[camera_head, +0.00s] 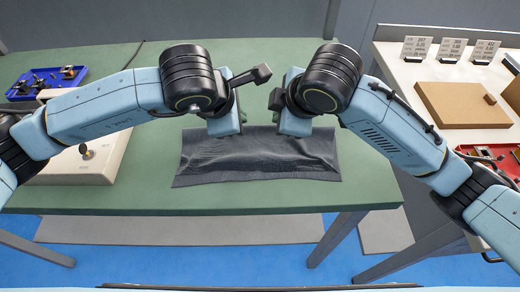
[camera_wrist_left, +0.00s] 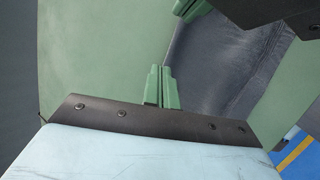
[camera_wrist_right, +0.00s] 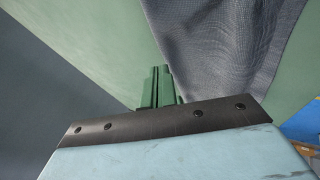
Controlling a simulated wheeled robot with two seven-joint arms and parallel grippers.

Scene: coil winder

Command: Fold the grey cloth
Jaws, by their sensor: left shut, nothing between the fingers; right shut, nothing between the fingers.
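The grey cloth (camera_head: 258,162) lies as a wide, slightly wrinkled strip near the front of the green table; I cannot tell how many layers it has. It also shows in the left wrist view (camera_wrist_left: 215,60) and the right wrist view (camera_wrist_right: 215,40). My left gripper (camera_wrist_left: 160,72) is shut and empty, over the table beside the cloth in its wrist view. My right gripper (camera_wrist_right: 162,73) is shut and empty, close to the cloth's edge. In the head view both hands are at the cloth's far edge, a small gap apart, with their fingertips hidden.
The green table (camera_head: 150,200) is bare in front of the cloth and behind my arms. A beige machine base (camera_head: 95,165) and a blue tray (camera_head: 45,82) of parts stand at left.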

